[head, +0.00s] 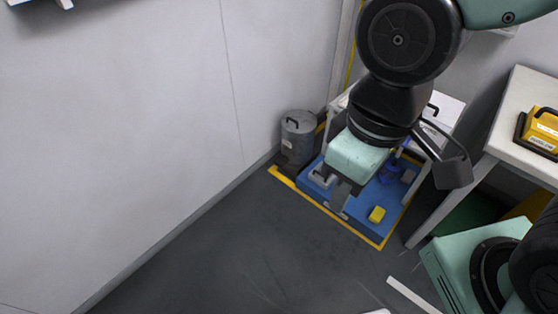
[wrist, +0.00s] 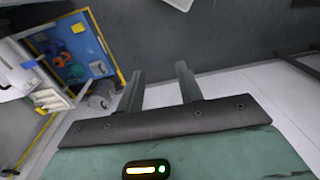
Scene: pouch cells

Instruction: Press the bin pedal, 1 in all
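A grey cylindrical bin (head: 297,138) with a dark handle on its lid stands upright against the wall, left of a blue platform. I cannot make out its pedal clearly; the dark base of the bin is small in the head view. The bin also shows in the wrist view (wrist: 101,93), partly behind a finger. My gripper (head: 341,203) points down in the head view, in front of the platform and to the right of the bin, apart from it. In the wrist view its two fingers (wrist: 158,72) are spread with nothing between them.
The blue platform (head: 358,217) has a yellow edge and carries a yellow block (head: 377,214). A pale table (head: 528,122) with a yellow case (head: 542,128) stands at right. The wall (head: 130,110) bounds the left side. The dark floor (head: 235,245) before the bin is clear.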

